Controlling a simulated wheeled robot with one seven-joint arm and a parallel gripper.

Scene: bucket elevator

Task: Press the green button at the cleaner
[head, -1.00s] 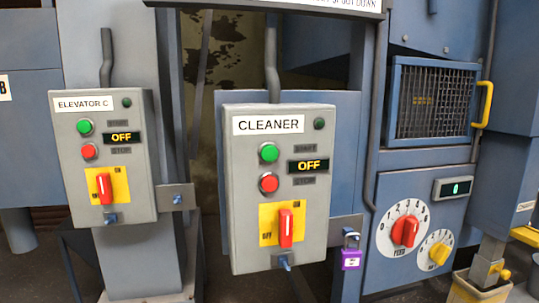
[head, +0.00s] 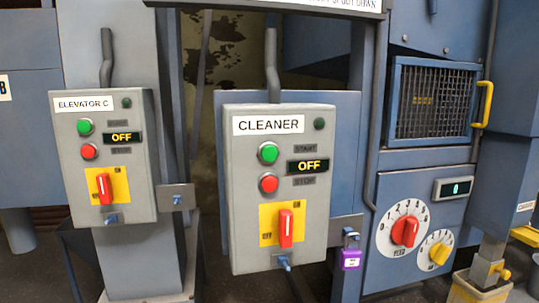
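The cleaner control box (head: 247,195) is a grey panel labelled CLEANER in the middle of the head view. Its green button (head: 268,153) sits at the upper left of the panel, marked START. A red button (head: 268,184) marked STOP is right below it. The display (head: 308,166) beside them reads OFF in yellow. A red rotary switch (head: 286,228) on a yellow plate stands upright below. The small round lamp (head: 319,124) at the top right looks dark. My gripper is not in the head view.
A similar box labelled ELEVATOR C (head: 140,180) stands to the left, also reading OFF, with its own green button (head: 85,127). A purple padlock (head: 351,260) hangs right of the cleaner box. A panel with red (head: 405,232) and yellow (head: 440,254) dials is further right.

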